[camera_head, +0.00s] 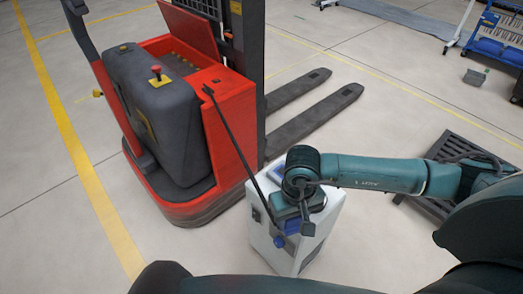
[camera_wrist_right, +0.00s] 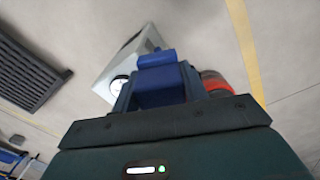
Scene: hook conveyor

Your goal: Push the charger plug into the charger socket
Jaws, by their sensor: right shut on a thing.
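The white charger box (camera_head: 290,250) stands on the floor just right of the red forklift (camera_head: 215,120). My right gripper (camera_head: 291,224) points down at the front of the box and is shut on a blue piece, which looks like the charger plug (camera_head: 279,241). A thin black cable (camera_head: 235,145) runs from the forklift down to it. In the right wrist view, the blue piece (camera_wrist_right: 157,85) sits in front of the white box (camera_wrist_right: 128,60). The gripper hides the contact, so I cannot tell whether the plug touches the socket. My left gripper is not in view.
The forklift's dark forks (camera_head: 315,115) extend right behind the box. A dark slatted pallet (camera_head: 440,180) lies to the right, partly behind my right arm. A blue rack (camera_head: 495,40) stands at the far right. The floor left of the forklift is clear.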

